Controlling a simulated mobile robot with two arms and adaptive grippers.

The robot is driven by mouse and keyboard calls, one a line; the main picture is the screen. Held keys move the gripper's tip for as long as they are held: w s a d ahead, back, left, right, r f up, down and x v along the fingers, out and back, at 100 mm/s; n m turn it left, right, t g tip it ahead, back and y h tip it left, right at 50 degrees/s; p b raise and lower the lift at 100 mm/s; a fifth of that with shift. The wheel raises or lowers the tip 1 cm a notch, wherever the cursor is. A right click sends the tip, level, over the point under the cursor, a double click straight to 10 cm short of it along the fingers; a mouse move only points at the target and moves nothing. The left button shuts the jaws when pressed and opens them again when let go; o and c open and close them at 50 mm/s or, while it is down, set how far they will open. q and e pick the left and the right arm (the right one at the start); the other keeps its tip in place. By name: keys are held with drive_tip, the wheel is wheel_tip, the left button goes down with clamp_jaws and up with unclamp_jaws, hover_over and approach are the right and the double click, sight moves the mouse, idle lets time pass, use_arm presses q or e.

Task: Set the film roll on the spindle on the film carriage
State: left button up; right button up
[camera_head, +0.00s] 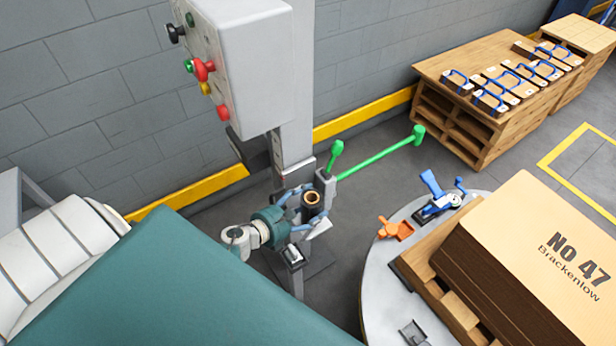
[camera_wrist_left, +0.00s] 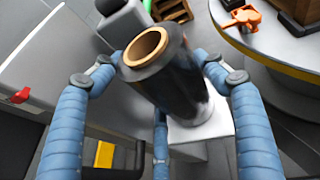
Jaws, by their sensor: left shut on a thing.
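The film roll (camera_head: 312,199) is a dark cylinder with a brown core, held roughly upright beside the grey machine column. In the left wrist view the film roll (camera_wrist_left: 170,80) fills the middle, its open core end facing the camera. My left gripper (camera_head: 307,208) is shut around the roll, with blue fingers on both sides of it; they also show in the left wrist view (camera_wrist_left: 160,80). A pale plate (camera_wrist_left: 210,128) shows beneath the roll; I cannot tell whether they touch. I cannot make out the spindle, and the carriage is largely hidden behind the roll and gripper. My right gripper is not in view.
The grey column (camera_head: 287,150) carries a control box (camera_head: 245,65) with coloured knobs. Green arms (camera_head: 380,153) reach out to the right. A round grey turntable (camera_head: 372,290) holds a pallet with a carton stack (camera_head: 520,240). A wooden bench (camera_head: 480,60) stands behind.

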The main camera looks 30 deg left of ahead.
use_arm(q)
drive_tip(key=shift+f, duration=0.15)
drive_tip(key=o, duration=1.5)
drive_tip(key=shift+s+r, duration=0.2)
drive_tip(key=shift+s, duration=0.05)
drive_tip(key=v, duration=1.1)
drive_tip(key=shift+s+r, duration=0.2)
